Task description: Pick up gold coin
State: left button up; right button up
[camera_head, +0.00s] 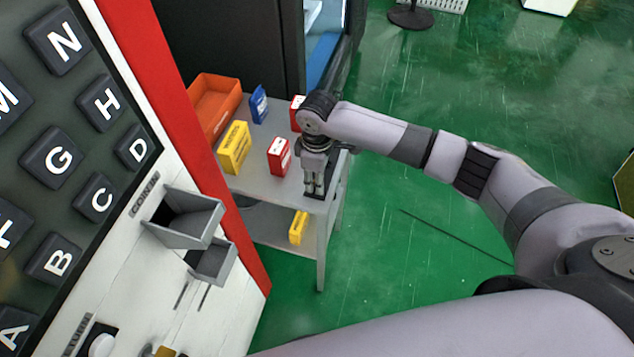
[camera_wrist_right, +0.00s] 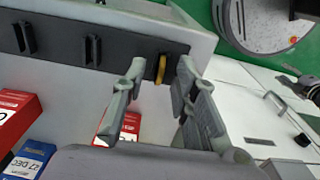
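The gold coin (camera_wrist_right: 161,69) stands edge-on in the end slot of a dark slotted holder (camera_wrist_right: 60,42) in the right wrist view. My right gripper (camera_wrist_right: 160,72) is open, with one finger on each side of the coin and a gap around it. In the head view, my right gripper (camera_head: 314,188) points down over the front right corner of the grey table (camera_head: 262,185). The coin cannot be made out there. My left gripper is not in view.
Red boxes (camera_head: 279,156), a yellow box (camera_head: 234,147), a blue box (camera_head: 259,104) and an orange bin (camera_head: 213,103) stand on the table. A yellow box (camera_head: 298,227) lies on the lower shelf. The vending machine (camera_head: 190,215) stands left.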

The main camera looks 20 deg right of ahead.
grip_shut()
dwell(0.4)
jog(key=shift+r, duration=0.15)
